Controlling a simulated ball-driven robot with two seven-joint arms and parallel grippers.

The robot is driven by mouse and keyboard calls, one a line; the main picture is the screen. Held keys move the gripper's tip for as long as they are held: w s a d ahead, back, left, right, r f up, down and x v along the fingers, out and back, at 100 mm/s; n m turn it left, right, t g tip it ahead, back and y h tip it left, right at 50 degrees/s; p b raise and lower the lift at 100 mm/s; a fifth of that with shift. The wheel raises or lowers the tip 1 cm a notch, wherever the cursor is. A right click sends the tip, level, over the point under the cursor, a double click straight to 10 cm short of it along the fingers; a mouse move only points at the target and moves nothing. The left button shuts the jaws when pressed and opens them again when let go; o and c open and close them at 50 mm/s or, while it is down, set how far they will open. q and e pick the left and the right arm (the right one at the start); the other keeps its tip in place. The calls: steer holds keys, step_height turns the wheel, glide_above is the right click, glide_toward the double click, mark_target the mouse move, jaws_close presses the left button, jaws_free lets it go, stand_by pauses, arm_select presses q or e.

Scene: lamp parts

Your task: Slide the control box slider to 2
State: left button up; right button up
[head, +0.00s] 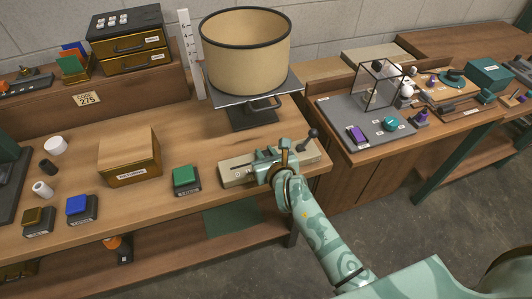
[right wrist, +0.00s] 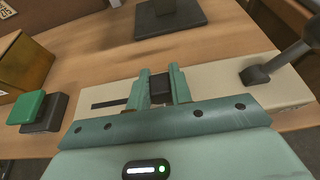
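The control box (head: 238,174) is a long beige box near the front edge of the workbench. It has a dark slot in its top and a lever with a round dark knob (head: 313,133) at its right end. My right gripper (head: 270,155) is over the middle of the box. In the right wrist view the dark slider knob (right wrist: 160,90) sits between the two green fingers (right wrist: 160,84), which appear to touch it on both sides. The dark slot (right wrist: 108,104) shows to the left of the fingers. The scale marks are too small to read. My left gripper is out of view.
A green button (head: 184,176) on a dark base stands left of the box. A wooden box (head: 130,155) is farther left. A large beige drum (head: 246,60) on a stand (head: 255,113) rises behind. Another bench (head: 345,110) with parts is at the right.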

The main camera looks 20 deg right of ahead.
mark_target(255, 157)
steer(key=shift+a+f, duration=0.1)
steer(key=shift+a, duration=0.25)
jaws_close()
steer(key=shift+a, duration=1.4)
steer(key=shift+d, duration=0.3)
steer(key=o, duration=0.9)
jaws_free()
steer(key=shift+s, duration=0.1)
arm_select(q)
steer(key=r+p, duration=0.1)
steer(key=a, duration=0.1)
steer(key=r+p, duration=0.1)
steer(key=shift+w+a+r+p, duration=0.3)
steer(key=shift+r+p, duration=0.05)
arm_select(e)
steer(key=v, duration=1.6)
steer(key=shift+s+r, duration=0.15)
steer(key=shift+r, duration=0.05)
